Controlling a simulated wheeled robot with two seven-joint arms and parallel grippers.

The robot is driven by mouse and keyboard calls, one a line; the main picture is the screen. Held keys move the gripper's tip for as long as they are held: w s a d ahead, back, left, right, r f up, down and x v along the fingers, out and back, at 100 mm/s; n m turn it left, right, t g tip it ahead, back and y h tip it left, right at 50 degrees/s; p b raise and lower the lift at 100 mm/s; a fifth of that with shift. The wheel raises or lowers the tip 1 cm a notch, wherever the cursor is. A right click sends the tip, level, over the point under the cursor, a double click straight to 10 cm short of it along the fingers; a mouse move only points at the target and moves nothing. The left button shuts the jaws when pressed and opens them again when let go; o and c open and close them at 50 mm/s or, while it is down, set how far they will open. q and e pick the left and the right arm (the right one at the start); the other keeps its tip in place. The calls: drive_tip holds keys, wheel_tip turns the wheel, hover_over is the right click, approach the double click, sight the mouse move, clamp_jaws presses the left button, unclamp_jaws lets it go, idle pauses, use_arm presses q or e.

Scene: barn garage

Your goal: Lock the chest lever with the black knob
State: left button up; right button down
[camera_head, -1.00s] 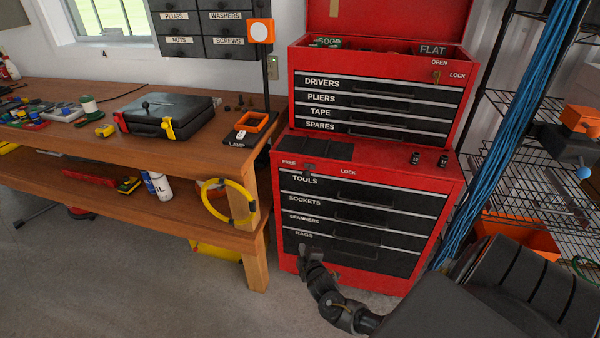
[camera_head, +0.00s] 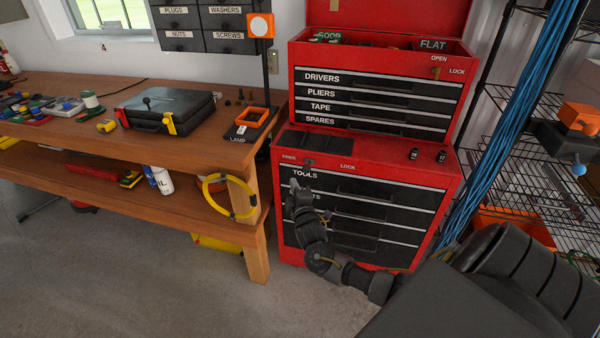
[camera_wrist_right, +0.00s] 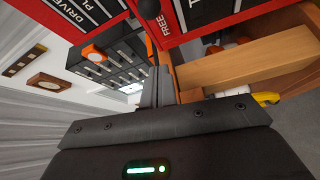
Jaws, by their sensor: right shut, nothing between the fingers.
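The red lower chest (camera_head: 372,172) has a lever with a black knob (camera_head: 309,163) on its top front edge. The lever sits between the FREE and LOCK labels, closer to FREE. My right gripper (camera_head: 296,185) is shut and empty in front of the TOOLS drawer, just below and slightly left of the knob. I cannot tell whether it touches the drawer front. In the right wrist view my shut fingers (camera_wrist_right: 158,86) point toward the red chest front with its FREE label (camera_wrist_right: 153,24). My left gripper is out of view.
A red upper chest (camera_head: 376,57) with an OPEN/LOCK key stands on the lower one. Two small black sockets (camera_head: 427,155) lie on the lower chest's top. A wooden bench (camera_head: 205,137) with a black case stands left. Blue cables and wire shelves (camera_head: 520,100) stand right.

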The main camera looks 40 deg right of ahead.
sight(308, 166)
drive_tip(key=w+d+p, duration=0.2)
drive_tip(key=w+d, duration=0.2)
drive_tip(key=d, duration=0.2)
drive_tip(key=shift+w+f, duration=0.2)
drive_tip(key=shift+w, duration=0.1)
drive_tip(key=shift+d, duration=0.1)
